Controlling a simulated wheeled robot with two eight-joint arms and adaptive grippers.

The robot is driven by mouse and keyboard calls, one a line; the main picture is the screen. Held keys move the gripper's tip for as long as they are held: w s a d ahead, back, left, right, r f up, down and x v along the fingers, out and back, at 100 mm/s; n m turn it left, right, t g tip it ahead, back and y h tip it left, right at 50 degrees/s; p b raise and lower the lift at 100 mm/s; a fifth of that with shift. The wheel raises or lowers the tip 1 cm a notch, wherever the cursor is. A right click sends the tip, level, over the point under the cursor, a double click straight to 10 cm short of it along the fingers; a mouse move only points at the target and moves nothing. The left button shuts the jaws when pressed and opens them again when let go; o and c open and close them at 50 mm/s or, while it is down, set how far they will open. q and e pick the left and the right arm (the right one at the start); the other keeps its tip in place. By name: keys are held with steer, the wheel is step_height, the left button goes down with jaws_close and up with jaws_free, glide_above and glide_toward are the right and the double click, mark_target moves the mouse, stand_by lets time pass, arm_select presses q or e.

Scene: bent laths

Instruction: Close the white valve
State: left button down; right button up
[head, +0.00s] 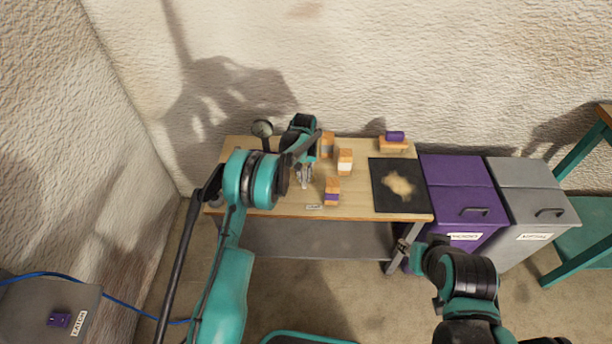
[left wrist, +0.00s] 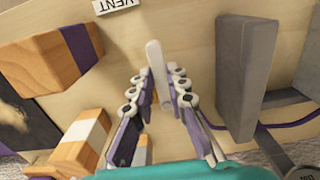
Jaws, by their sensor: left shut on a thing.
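The white valve shows in the left wrist view as a slim white handle (left wrist: 154,58) rising between my fingertips, near a label reading VENT (left wrist: 114,4). My left gripper (left wrist: 161,80) is shut on this handle, with one finger on each side. In the head view my left gripper (head: 305,182) points down over the left half of the wooden table, and the arm partly covers that area. The valve's base is hidden by the fingers. My right gripper (head: 404,247) is at the table's front right corner, away from the valve; its fingers are too small to read.
Wooden blocks with purple (head: 332,191) and white (head: 345,161) bands stand right of the left gripper. A grey upright piece (left wrist: 246,75) stands close on its other side. A black mat (head: 384,205) lies at the table's right. Purple (head: 455,172) and grey (head: 520,174) bins stand beside the table.

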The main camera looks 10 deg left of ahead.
mark_target(304, 179)
stand_by(0.5)
arm_select(q)
steer(key=c, duration=1.5)
jaws_free()
step_height(304, 179, up, 12)
